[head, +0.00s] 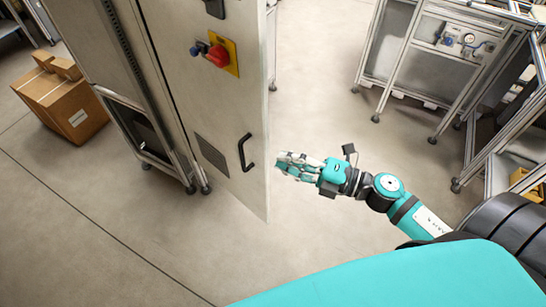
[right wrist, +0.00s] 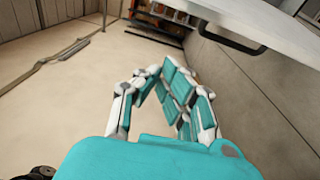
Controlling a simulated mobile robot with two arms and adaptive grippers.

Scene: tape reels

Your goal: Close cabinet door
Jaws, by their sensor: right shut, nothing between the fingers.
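The pale cabinet door (head: 220,108) fills the upper left middle of the head view. It stands ajar, its free edge swung out past the cabinet frame (head: 112,62). It has a black handle (head: 245,152) low near that edge. My right gripper (head: 281,164) is just right of the door's free edge, at about handle height, its fingers pointing left; contact cannot be told. In the right wrist view, its teal and white fingers (right wrist: 168,84) are shut with nothing held. The dark handle (right wrist: 238,43) shows there at upper right. My left gripper is out of view.
A red knob (head: 218,56) on a yellow plate sits high on the door. Cardboard boxes (head: 62,98) stand on the floor at left. A metal-framed workstation (head: 440,45) stands at back right. The floor (head: 310,220) around my right gripper is clear.

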